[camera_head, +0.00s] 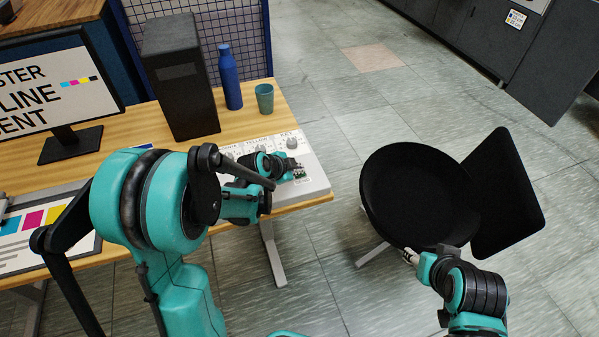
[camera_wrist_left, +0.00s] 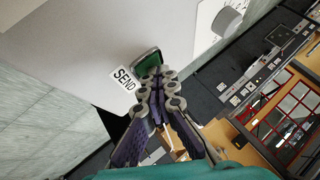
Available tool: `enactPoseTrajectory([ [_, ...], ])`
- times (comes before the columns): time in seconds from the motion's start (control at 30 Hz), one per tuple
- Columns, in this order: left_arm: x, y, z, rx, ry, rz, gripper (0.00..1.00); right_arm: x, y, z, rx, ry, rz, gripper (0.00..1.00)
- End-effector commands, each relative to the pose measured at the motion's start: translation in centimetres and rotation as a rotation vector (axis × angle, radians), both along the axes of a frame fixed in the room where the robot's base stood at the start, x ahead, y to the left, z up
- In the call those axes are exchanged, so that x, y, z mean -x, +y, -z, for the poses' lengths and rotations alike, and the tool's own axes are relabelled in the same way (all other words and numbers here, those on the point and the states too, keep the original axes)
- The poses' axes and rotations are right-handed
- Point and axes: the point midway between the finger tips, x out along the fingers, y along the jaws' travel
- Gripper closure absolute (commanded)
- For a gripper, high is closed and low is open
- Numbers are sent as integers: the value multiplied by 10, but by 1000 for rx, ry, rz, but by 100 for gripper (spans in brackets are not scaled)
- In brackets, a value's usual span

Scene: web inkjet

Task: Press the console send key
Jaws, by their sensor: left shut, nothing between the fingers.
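The console (camera_head: 316,180) is a pale panel with knobs at the right end of the wooden desk. Its send key (camera_wrist_left: 147,61) is green in a dark frame, beside a white SEND label (camera_wrist_left: 124,78) in the left wrist view. My left gripper (camera_wrist_left: 158,76) is shut and empty, with its fingertips at the lower edge of the green key and covering part of it. I cannot tell if they touch it. In the head view my left gripper (camera_head: 299,173) is over the console's near part. My right gripper (camera_head: 409,256) is beside the chair, its fingers too small to judge.
A black box (camera_head: 180,85), a blue bottle (camera_head: 229,78) and a teal cup (camera_head: 264,98) stand behind the console. A monitor (camera_head: 60,88) stands at left. A black chair (camera_head: 415,195) is right of the desk. A console knob (camera_wrist_left: 226,21) is near the key.

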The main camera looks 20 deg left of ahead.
Motion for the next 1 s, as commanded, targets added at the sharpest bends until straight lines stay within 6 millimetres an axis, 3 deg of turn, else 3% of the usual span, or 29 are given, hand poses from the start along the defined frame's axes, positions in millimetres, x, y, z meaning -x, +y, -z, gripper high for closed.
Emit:
enactPoseTrajectory([
  [0.3,0,0,-16,0,0,0,100,0,0,-12,0,0,0,54],
  [0.73,0,0,-20,0,0,0,100,0,0,-14,0,0,0,54],
  [1.0,0,0,-46,0,0,0,100,0,0,-34,0,0,0,54],
])
